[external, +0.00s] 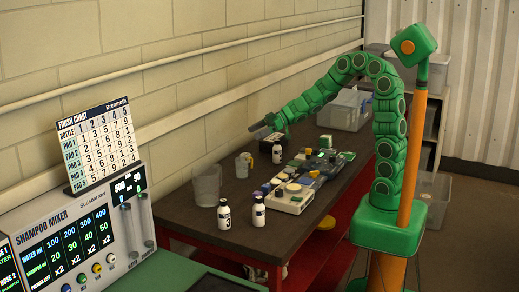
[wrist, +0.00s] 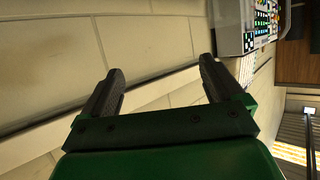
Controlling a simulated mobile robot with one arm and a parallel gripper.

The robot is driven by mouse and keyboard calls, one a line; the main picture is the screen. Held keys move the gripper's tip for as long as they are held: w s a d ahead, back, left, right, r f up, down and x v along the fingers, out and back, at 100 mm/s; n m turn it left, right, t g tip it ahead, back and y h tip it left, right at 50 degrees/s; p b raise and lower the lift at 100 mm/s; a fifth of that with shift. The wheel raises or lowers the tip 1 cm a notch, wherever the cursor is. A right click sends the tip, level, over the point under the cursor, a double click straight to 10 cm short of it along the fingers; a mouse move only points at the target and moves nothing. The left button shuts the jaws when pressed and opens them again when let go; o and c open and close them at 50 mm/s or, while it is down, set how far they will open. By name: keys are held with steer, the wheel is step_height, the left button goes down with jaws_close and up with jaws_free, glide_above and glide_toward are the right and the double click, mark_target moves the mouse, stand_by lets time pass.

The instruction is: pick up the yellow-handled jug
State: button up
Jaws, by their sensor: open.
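The small jug (external: 241,167) with a yellow-orange handle stands upright on the dark bench top (external: 180,209), near the wall, in the external view. My gripper (external: 262,126) is in the air above the bench, close to the wall, higher than the jug and apart from it. In the wrist view my gripper (wrist: 161,68) has its two dark fingers spread, with nothing between them. The jug cannot be made out in the wrist view, which looks mostly at the wall.
A larger clear container (external: 206,185) stands left of the jug. Two white bottles (external: 224,215) (external: 258,212) stand at the front, and another bottle (external: 277,153) stands behind. Trays of small items (external: 293,199) fill the right side. The shampoo mixer (external: 75,245) is front left.

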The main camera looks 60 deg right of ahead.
glide_toward(236, 162)
steer(key=shift+w+a+f, duration=0.15)
steer(key=shift+w+f, duration=0.25)
steer(key=shift+f, duration=0.1)
steer(key=shift+w+a+f, duration=0.2)
steer(key=shift+w+f, duration=0.2)
steer(key=shift+f, duration=0.1)
steer(key=shift+r+x, duration=0.15)
steer(key=shift+x, duration=0.65)
steer(key=shift+r+x, duration=0.1)
steer(key=shift+x, duration=1.8)
steer(key=shift+w+d, duration=0.1)
steer(key=c, duration=1.1)
steer(key=shift+r, duration=0.2)
steer(key=shift+r, duration=4.8)
